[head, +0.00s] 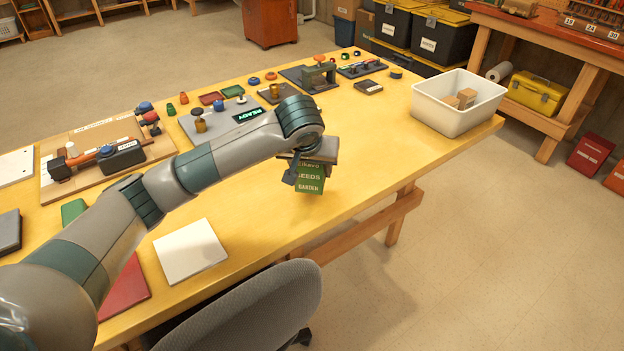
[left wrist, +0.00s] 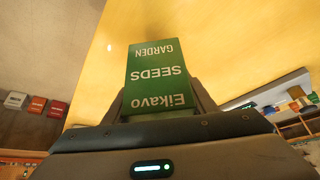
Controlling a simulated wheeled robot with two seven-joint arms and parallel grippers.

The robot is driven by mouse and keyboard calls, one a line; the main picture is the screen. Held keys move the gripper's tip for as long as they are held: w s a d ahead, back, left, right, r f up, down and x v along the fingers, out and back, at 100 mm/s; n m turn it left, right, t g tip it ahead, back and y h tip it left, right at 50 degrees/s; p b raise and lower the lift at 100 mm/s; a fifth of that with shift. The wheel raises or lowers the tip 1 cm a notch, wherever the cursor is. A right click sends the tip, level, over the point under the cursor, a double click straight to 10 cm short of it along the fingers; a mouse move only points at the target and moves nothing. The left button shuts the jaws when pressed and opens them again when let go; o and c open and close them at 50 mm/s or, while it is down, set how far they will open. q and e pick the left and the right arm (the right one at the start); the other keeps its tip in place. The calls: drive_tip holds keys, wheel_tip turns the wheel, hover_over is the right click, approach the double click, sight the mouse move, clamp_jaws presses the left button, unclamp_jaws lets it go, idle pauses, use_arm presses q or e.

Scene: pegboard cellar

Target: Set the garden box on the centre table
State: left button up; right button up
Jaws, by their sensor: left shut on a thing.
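The garden box (head: 310,182) is a small green carton with white lettering, "SEEDS" and "GARDEN" showing in the head view. In the left wrist view the box (left wrist: 157,78) also reads "Eikavo" and appears upside down. My left gripper (head: 306,168) is shut on it, with a finger on each side. The box is over the yellow-topped table (head: 375,150), near its front edge. Whether its lower end touches the top cannot be told. The gripper hides the box's upper part in the head view. My right gripper is not in view.
A white bin (head: 435,113) with small cartons stands at the table's right end. Mechanical parts and a fixture board (head: 50,190) fill the left and back. A white pad (head: 190,252) lies front left. A grey chair (head: 250,315) is close to the front edge. Table surface right of the box is clear.

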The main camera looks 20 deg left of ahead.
sight(312, 181)
use_arm(q)
drive_tip(key=shift+f, duration=0.45)
drive_tip(key=shift+f+p, duration=0.55)
drive_tip(key=shift+f, duration=0.9)
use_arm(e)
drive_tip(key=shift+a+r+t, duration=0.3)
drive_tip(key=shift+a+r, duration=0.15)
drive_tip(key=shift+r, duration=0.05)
use_arm(q)
drive_tip(key=shift+f, duration=0.1)
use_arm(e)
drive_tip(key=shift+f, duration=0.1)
use_arm(q)
drive_tip(key=shift+f, duration=0.15)
drive_tip(key=o, duration=1.1)
drive_tip(key=shift+o, duration=0.2)
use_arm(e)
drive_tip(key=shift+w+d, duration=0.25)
